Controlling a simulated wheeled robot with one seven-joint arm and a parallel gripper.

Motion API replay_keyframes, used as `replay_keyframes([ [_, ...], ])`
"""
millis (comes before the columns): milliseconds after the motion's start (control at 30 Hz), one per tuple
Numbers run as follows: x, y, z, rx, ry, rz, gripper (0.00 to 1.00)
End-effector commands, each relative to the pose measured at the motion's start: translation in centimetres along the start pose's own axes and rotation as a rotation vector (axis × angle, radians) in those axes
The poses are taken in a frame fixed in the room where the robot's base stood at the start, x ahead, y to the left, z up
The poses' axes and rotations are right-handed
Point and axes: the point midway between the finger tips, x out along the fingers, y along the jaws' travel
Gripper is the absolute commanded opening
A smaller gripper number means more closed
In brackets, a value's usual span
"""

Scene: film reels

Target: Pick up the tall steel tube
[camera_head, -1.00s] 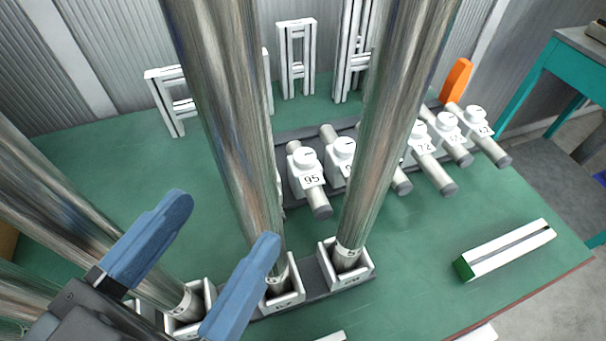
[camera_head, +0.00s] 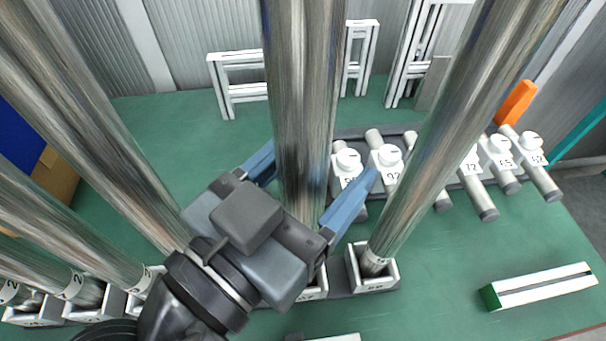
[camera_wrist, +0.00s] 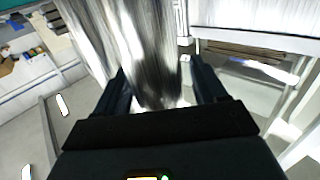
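Several tall shiny steel tubes stand in white sockets along a row. The middle tube (camera_head: 303,95) rises between the two blue fingers of my gripper (camera_head: 316,166). In the wrist view this tube (camera_wrist: 140,45) also stands between the dark fingers (camera_wrist: 160,82), with a small gap at the right finger. My gripper is open around the tube, low on it. The tube's foot and most of its socket (camera_head: 315,288) are hidden behind my gripper. Another tube (camera_head: 455,125) leans to the right in the picture, in its own socket (camera_head: 372,282). More tubes (camera_head: 95,130) stand to the left.
Short numbered cylinders with white clamps (camera_head: 388,160) lie on a dark rack behind right. White frames (camera_head: 237,72) and an orange block (camera_head: 516,102) stand at the back. A white bar with a green end (camera_head: 540,288) lies at right. Green tabletop (camera_head: 440,300) is bare around it.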

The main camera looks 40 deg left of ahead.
Motion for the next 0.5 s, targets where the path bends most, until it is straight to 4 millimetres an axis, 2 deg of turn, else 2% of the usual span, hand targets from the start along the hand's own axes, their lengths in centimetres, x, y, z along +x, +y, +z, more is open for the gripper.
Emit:
replay_keyframes([
  [67,-0.02,0.00,0.00,0.000,0.000,0.000,0.63],
  [500,-0.04,-0.01,0.00,0.000,0.000,0.000,0.21],
])
